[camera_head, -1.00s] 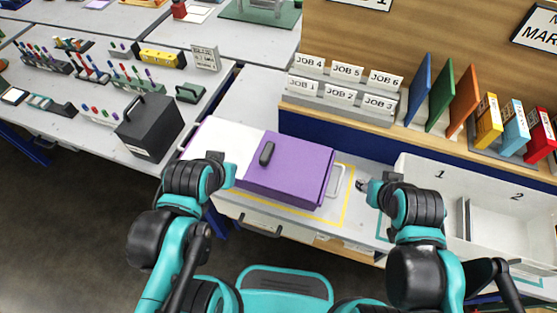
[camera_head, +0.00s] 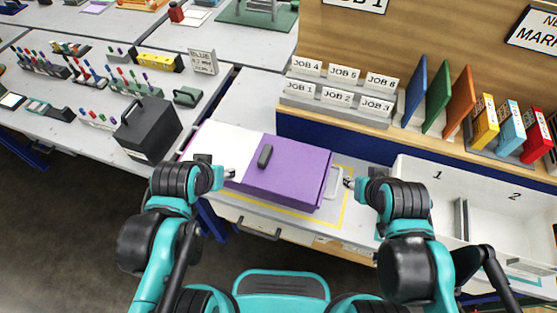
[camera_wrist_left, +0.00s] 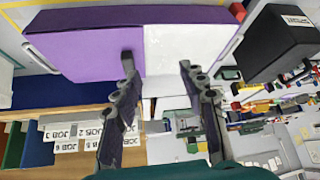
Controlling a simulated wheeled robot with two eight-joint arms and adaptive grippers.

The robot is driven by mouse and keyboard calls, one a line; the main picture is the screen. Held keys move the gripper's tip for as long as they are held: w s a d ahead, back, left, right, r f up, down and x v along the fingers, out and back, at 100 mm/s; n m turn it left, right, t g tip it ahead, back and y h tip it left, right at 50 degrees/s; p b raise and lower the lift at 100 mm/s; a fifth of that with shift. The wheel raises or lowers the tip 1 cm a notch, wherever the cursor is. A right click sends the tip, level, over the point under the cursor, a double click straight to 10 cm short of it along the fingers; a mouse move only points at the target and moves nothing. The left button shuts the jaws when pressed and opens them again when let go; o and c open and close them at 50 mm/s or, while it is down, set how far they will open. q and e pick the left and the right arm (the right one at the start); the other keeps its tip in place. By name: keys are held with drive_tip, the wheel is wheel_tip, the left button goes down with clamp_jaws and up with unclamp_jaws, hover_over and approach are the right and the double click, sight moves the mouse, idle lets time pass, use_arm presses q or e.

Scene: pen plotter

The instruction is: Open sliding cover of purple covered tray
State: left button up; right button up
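The covered tray stands on the workbench, with a purple sliding cover (camera_head: 300,172) on the right and a white section (camera_head: 222,145) on the left. A dark upright knob (camera_head: 265,156) sits near the cover's left edge. My left gripper (camera_head: 231,174) is at the tray's near left side; in the left wrist view (camera_wrist_left: 156,70) its fingers are spread, with nothing between them but the view of the tray beyond. The purple cover (camera_wrist_left: 75,52) and white section (camera_wrist_left: 190,48) show there. My right gripper (camera_head: 348,182) is beside the tray's right loop handle (camera_head: 333,180); its finger opening is too small to tell.
A black box (camera_head: 148,128) stands left of the tray. Job card holders (camera_head: 340,95) and a wooden board (camera_head: 415,45) are behind. White bins (camera_head: 430,180) stand to the right. A yellow outline (camera_head: 345,205) surrounds the tray's place.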

use_arm(q)
drive_tip(key=w+d+r+g+p, duration=0.1)
drive_tip(key=w+d+g+p, duration=0.15)
drive_tip(key=w, duration=0.25)
drive_tip(key=m+g+p, duration=0.2)
drive_tip(key=m+g, duration=0.1)
drive_tip(key=g, duration=0.1)
hover_over(263, 158)
wheel_tip(263, 158, down, 7)
drive_tip(key=shift+a+r, duration=0.1)
drive_tip(key=shift+r, duration=0.1)
drive_tip(key=shift+w+f, duration=0.1)
drive_tip(key=shift+f, duration=0.55)
wheel_tip(263, 158, down, 7)
drive_tip(key=shift+f+b, duration=0.1)
drive_tip(key=shift+b, duration=1.1)
drive_tip(key=shift+c, duration=0.4)
clamp_jaws()
